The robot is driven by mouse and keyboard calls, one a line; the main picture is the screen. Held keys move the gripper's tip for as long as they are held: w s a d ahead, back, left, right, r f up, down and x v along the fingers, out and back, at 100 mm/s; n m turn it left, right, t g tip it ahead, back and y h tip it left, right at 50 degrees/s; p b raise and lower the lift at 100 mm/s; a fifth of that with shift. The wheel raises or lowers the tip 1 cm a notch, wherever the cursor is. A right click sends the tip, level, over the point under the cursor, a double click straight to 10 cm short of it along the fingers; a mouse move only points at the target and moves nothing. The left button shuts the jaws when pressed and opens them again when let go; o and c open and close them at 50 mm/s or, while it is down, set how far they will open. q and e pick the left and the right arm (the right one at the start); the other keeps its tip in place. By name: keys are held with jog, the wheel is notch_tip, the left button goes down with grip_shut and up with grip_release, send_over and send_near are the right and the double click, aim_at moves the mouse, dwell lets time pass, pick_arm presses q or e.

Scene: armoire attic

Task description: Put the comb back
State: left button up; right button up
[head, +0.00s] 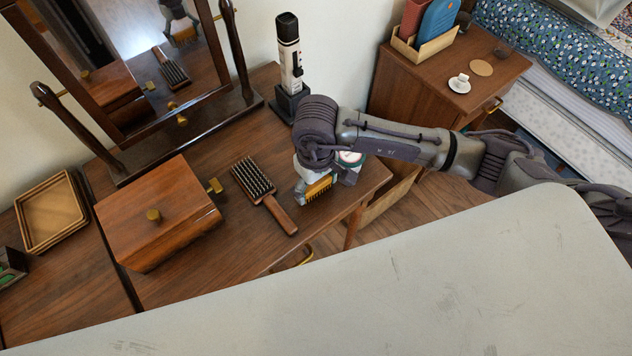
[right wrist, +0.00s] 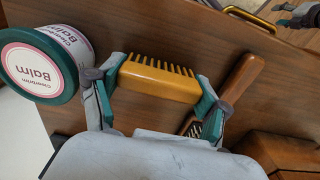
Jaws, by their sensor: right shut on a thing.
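The comb (head: 319,189) is yellow-orange with a thick spine and short teeth. It shows at the right end of the wooden dressing table (head: 225,250). My right gripper (head: 318,186) points down there and is shut on the comb. In the right wrist view the comb (right wrist: 158,82) lies across between the two green-padded fingers (right wrist: 158,92), held at its ends with its teeth pointing up in the picture. I cannot tell whether it touches the tabletop. My left gripper is not in view.
A bristle hairbrush (head: 277,210) lies left of my right gripper. A balm jar (right wrist: 42,65) stands close beside the gripper. A lidded wooden box (head: 150,190), a tray (head: 45,243), a tilting mirror (head: 130,75) and a black-and-white upright device (head: 289,50) stand on the dressing table.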

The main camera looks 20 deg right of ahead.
jog(key=shift+f, duration=0.15)
jog(key=o, duration=1)
jog(key=shift+r, duration=0.4)
notch_tip(320, 180, up, 12)
jog(key=shift+f+b, duration=0.2)
jog(key=shift+b, duration=0.6)
